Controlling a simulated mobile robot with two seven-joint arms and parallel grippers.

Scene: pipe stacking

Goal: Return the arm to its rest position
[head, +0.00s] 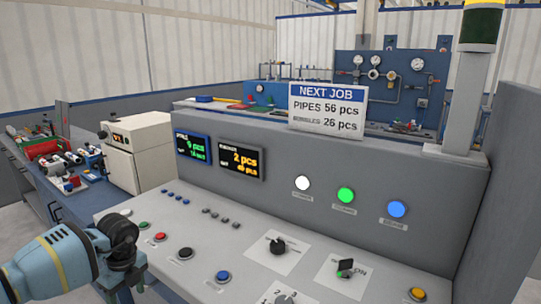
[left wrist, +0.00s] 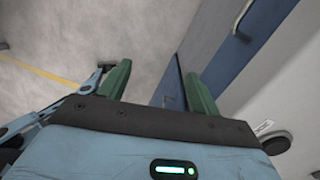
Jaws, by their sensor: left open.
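My left arm comes in at the lower left of the head view as a light blue link with a dark joint, over the left end of the control console (head: 150,205). The left gripper itself is not clear in the head view. In the left wrist view my left gripper (left wrist: 157,86) is open, its two green fingers wide apart with nothing between them. Beyond the fingers are grey floor and a blue panel (left wrist: 203,45). My right gripper is in neither view.
The console carries buttons, knobs and lit lamps, including a green lamp (head: 346,195). A sign (head: 328,106) stands on its top. A blue workbench (head: 65,195) with loose parts and a beige box (head: 140,150) stand at the left. Bare floor (left wrist: 90,30) shows below the hand.

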